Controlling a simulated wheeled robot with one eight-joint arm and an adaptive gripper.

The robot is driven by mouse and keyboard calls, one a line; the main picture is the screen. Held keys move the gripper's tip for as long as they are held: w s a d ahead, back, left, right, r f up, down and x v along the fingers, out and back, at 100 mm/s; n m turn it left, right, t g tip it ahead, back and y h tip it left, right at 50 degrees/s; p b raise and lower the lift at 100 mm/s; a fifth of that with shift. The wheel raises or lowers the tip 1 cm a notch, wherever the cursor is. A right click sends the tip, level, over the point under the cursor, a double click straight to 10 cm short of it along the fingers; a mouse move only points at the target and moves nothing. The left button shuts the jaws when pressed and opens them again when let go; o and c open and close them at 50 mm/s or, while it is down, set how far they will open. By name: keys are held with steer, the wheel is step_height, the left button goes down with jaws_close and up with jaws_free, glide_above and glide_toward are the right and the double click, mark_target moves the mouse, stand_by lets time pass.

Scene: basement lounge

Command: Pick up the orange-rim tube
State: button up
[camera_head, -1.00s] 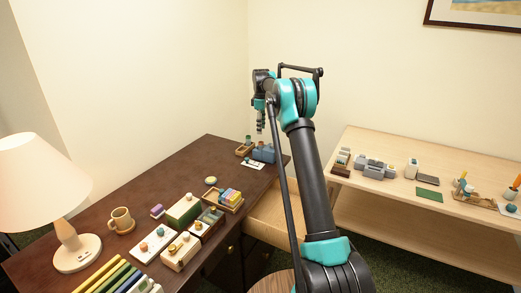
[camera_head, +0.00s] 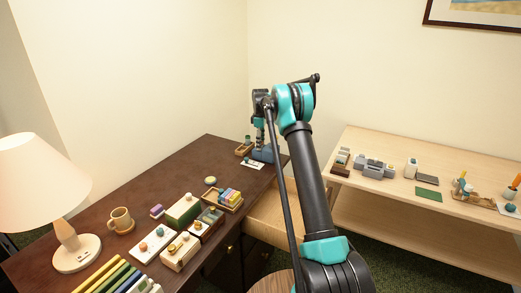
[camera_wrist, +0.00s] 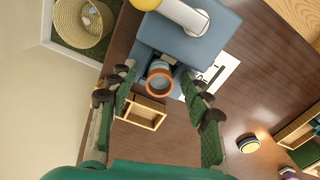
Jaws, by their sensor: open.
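The orange-rim tube (camera_wrist: 160,82) shows in the wrist view as an orange ring seen from above, its opening facing my camera. It stands at the near edge of a blue-grey block (camera_wrist: 190,42). The block also shows on the far corner of the dark desk in the head view (camera_head: 264,156). My gripper (camera_wrist: 157,76) is open, with one green finger on each side of the ring and a gap on both sides. In the head view my gripper (camera_head: 260,146) points down over the block, and the tube cannot be made out there.
A white tube (camera_wrist: 184,14) rises from the block beside the orange-rim one. A small wooden tray (camera_wrist: 155,119) and a marked white card (camera_wrist: 222,71) lie close by. The desk (camera_head: 150,181) holds several boxes nearer the front. Walls stand behind the corner.

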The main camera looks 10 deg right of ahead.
steer(key=shift+c, duration=0.6)
steer(key=c, duration=0.9)
